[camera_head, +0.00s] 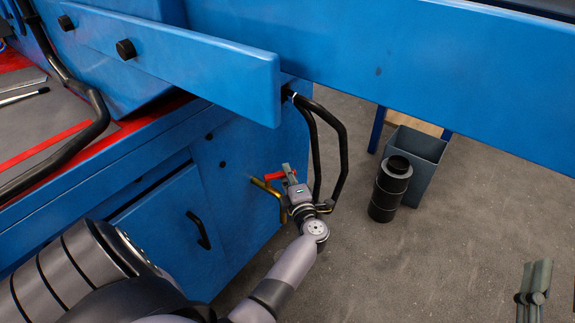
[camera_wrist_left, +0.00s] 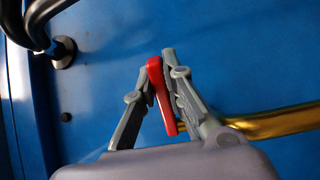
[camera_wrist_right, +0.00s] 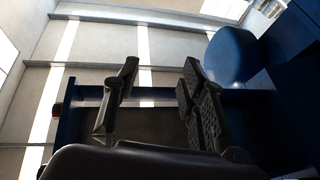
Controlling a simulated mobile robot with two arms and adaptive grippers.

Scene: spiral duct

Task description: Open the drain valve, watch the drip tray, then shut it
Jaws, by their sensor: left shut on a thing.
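The drain valve shows as a red lever (camera_head: 275,176) on a brass pipe (camera_head: 268,188) at the blue machine's side. In the left wrist view the red lever (camera_wrist_left: 160,95) stands between the fingers, with the brass pipe (camera_wrist_left: 285,123) to the right. My left gripper (camera_head: 289,171) is shut on the red lever; its fingers (camera_wrist_left: 158,62) touch it from both sides. My right gripper (camera_wrist_right: 158,72) is open and empty, away from the valve; part of it shows at the head view's lower right (camera_head: 535,285). I cannot make out a drip tray.
Black hoses (camera_head: 335,150) hang close to the right of my left gripper. A black cylinder (camera_head: 389,190) and a grey bin (camera_head: 420,155) stand on the floor beyond. A blue overhanging panel (camera_head: 190,60) is above the valve. Grey floor (camera_head: 400,260) in front is clear.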

